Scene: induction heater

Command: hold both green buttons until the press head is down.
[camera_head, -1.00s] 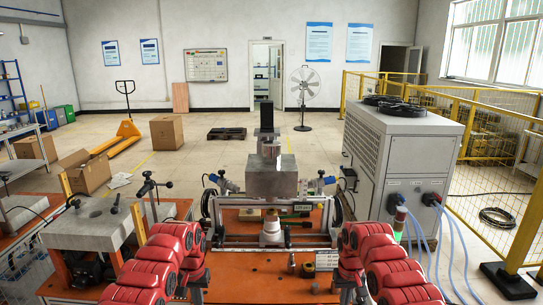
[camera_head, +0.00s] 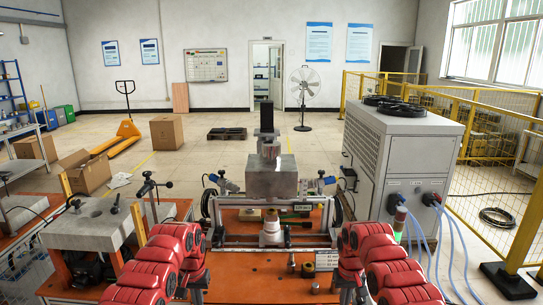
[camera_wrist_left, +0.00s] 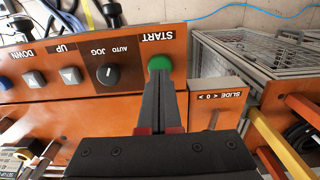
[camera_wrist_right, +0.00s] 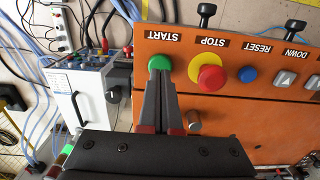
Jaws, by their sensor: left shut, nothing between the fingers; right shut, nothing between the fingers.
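In the left wrist view a green START button (camera_wrist_left: 159,63) sits on the orange panel, with my left gripper (camera_wrist_left: 160,74) shut and empty, its fingertips over the button's near edge. In the right wrist view the other green START button (camera_wrist_right: 159,63) is partly covered by the tips of my right gripper (camera_wrist_right: 160,75), also shut and empty. I cannot tell from these views whether either button is pressed in. In the head view the grey press block (camera_head: 271,178) hangs above a white stepped piece (camera_head: 270,232), with a gap between them. The green buttons are hidden there by my red arms.
A red-on-yellow STOP button (camera_wrist_right: 210,76) and a blue RESET button (camera_wrist_right: 248,74) lie right of the right START button. An AUTO/JOG knob (camera_wrist_left: 107,75) is beside the left one. A grey cabinet (camera_head: 400,150) stands right of the press.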

